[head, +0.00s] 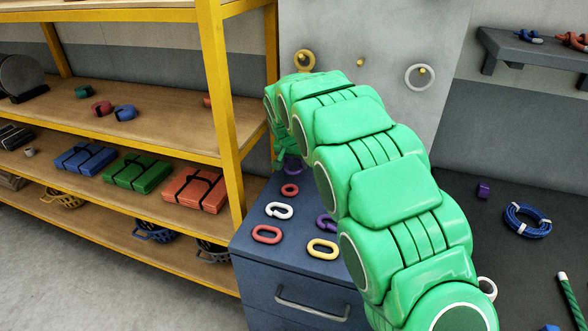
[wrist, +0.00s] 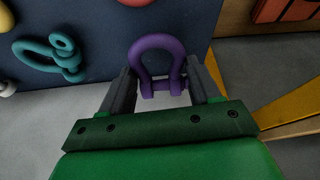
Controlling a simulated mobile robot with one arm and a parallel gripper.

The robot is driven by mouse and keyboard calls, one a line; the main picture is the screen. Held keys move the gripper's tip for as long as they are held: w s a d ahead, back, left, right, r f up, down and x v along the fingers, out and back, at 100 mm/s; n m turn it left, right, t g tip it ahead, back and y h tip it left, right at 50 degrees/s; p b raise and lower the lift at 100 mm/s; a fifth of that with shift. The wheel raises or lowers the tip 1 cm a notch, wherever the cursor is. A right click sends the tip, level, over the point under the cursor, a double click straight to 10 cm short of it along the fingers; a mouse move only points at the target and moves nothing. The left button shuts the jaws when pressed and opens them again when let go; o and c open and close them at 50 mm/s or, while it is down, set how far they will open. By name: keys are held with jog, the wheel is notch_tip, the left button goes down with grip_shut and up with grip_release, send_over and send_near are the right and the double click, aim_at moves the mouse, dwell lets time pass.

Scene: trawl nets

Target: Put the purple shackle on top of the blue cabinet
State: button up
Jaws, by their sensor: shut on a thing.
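The purple shackle (wrist: 158,60) is between the two fingers of my gripper (wrist: 163,88) in the wrist view. The gripper is shut on it, with the rounded bow pointing away from the palm. In the head view my green arm reaches over the blue cabinet (head: 262,292), and the gripper end is mostly hidden near the cabinet's back left. A bit of purple (head: 293,165) shows there. In the wrist view the shackle overlaps the dark blue surface (wrist: 105,20); I cannot tell whether it touches it.
Red (head: 267,234), white (head: 279,211), yellow (head: 323,248) and purple (head: 325,223) links lie on the cabinet top. A teal shackle (wrist: 62,50) lies on the blue surface. A yellow-framed shelf (head: 217,75) stands close on the left. A dark worktop (head: 510,265) is right.

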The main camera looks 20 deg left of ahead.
aim_at(293, 165)
jog(key=shift+f, duration=1.6)
jog(key=shift+w+f, duration=0.1)
jog(key=shift+f, duration=0.05)
jog(key=o, duration=1.5)
jog(key=v, duration=1.2)
